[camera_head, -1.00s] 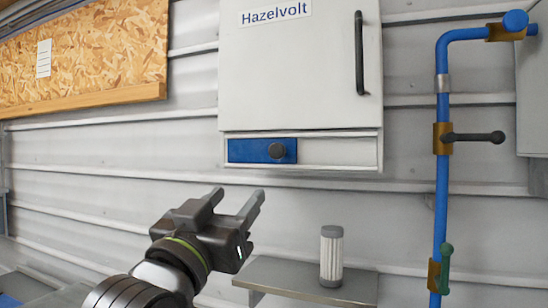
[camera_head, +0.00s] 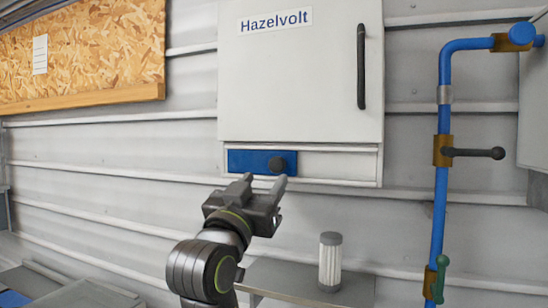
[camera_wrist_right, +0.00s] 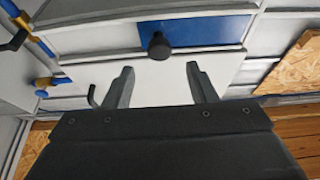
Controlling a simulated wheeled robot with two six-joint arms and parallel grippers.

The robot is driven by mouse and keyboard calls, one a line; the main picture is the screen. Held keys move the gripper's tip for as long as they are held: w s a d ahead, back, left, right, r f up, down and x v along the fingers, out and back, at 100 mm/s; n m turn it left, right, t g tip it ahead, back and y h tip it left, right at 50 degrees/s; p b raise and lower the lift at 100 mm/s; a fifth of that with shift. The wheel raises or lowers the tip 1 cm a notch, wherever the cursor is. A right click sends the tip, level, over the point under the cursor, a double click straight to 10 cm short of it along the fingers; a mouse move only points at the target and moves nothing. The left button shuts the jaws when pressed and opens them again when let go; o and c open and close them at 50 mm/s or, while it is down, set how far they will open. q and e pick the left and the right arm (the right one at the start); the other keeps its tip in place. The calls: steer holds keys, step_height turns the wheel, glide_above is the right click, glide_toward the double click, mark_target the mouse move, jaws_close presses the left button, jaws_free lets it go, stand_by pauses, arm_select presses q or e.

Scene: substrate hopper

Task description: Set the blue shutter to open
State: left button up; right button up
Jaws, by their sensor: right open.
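The blue shutter (camera_head: 250,161) is a flat panel with a dark round knob (camera_head: 277,164), set in a slot along the bottom of the white Hazelvolt cabinet (camera_head: 300,80). It covers the left part of the slot in the head view. My right gripper (camera_head: 262,181) is open and empty, just below the knob. In the right wrist view the shutter (camera_wrist_right: 203,32) and its knob (camera_wrist_right: 159,46) show beyond the open fingers (camera_wrist_right: 163,84), with the knob roughly between them and apart from them. My left gripper is not in view.
A white filter cartridge (camera_head: 330,258) stands on a grey shelf (camera_head: 290,282) below the cabinet. A blue pipe (camera_head: 440,200) with a black-handled valve (camera_head: 475,152) and a green handle (camera_head: 442,275) runs down the wall at the right. The slot right of the shutter is clear.

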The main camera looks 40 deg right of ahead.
mark_target(275, 166)
steer(key=p+x, duration=0.2)
steer(key=x, duration=0.3)
steer(key=shift+p+x, duration=0.35)
steer(key=shift+x, duration=0.4)
steer(key=shift+f, duration=0.1)
steer(key=shift+c, duration=0.4)
jaws_close()
